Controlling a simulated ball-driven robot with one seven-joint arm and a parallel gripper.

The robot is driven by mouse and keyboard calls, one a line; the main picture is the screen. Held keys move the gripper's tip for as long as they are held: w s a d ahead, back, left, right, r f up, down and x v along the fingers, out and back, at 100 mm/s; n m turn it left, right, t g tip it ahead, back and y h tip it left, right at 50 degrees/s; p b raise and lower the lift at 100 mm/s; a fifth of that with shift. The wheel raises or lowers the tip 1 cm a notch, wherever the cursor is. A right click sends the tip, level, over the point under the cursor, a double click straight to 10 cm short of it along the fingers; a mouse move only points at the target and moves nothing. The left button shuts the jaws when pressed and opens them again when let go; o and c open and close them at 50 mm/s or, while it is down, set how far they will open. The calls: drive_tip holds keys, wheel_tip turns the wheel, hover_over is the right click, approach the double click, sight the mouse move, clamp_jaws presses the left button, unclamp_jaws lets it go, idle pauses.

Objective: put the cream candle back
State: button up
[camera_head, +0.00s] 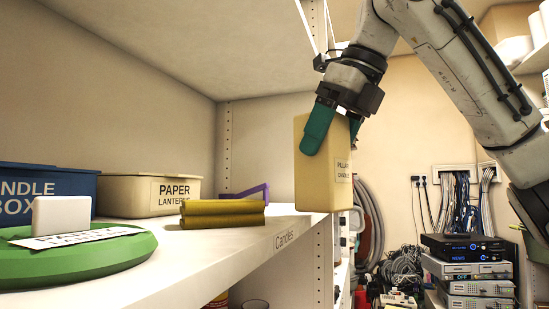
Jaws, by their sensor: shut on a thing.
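The cream candle (318,185) is a tall cream block with a label on its right side reading roughly "PILLAR CANDLES". My gripper (334,128), with green fingers, is shut around its upper part from above. The candle hangs upright at the far right end of the white shelf (225,244), which has a "Candles" label on its front edge. Its bottom is level with the shelf's edge in the picture; I cannot tell whether it touches. The fingers hide part of its top.
On the shelf are yellow rolls (222,213), a purple item (247,193), a cream "PAPER LANTERNS" box (128,196), a blue "CANDLE BOX" (45,179) and a green round lid (95,262) bearing a white block (61,215). Electronics (465,270) and cables stand at right.

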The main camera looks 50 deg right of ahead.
drive_tip(key=w+p, duration=0.3)
drive_tip(key=w, duration=0.9)
drive_tip(key=shift+d+f, duration=0.25)
drive_tip(key=shift+d, duration=0.1)
drive_tip(key=shift+f, duration=0.1)
drive_tip(key=o, duration=1.5)
drive_tip(key=shift+o, duration=0.2)
drive_tip(key=s+b, duration=0.1)
drive_tip(key=s, duration=0.3)
drive_tip(key=s+b, duration=0.1)
drive_tip(key=s, duration=0.3)
drive_tip(key=s+r+b, duration=0.1)
drive_tip(key=s, duration=0.3)
drive_tip(key=shift+s+a+r+b, duration=0.1)
drive_tip(key=shift+s+a+b, duration=0.2)
drive_tip(key=shift+s, duration=0.05)
